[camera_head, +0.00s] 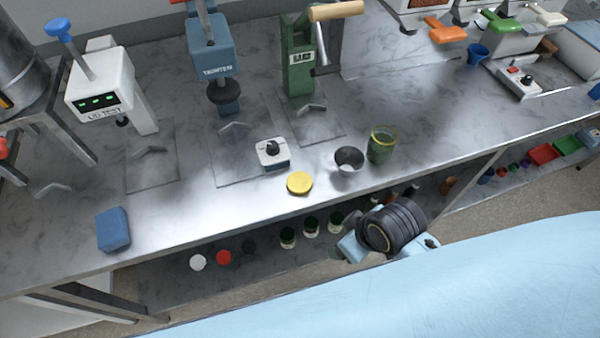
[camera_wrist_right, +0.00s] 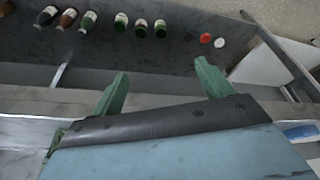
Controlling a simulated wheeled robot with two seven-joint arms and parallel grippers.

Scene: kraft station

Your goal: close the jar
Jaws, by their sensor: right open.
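A green glass jar (camera_head: 381,145) stands upright on the grey counter, right of centre in the head view. Its top looks uncovered, with a yellowish rim. A round yellow lid (camera_head: 299,183) lies flat near the counter's front edge, left of the jar and apart from it. My right arm shows in front of the counter, below the jar in the picture. My right gripper (camera_wrist_right: 160,84) has its two green fingers spread wide with nothing between them in the wrist view. The jar and lid are not in the wrist view. My left gripper is not in view.
A dark cup (camera_head: 348,160) stands just left of the jar. A small white device with a black knob (camera_head: 272,153) is behind the lid. A blue block (camera_head: 114,229) lies at the left. Bottles and jars (camera_wrist_right: 140,27) stand on the lower shelf. Presses line the back.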

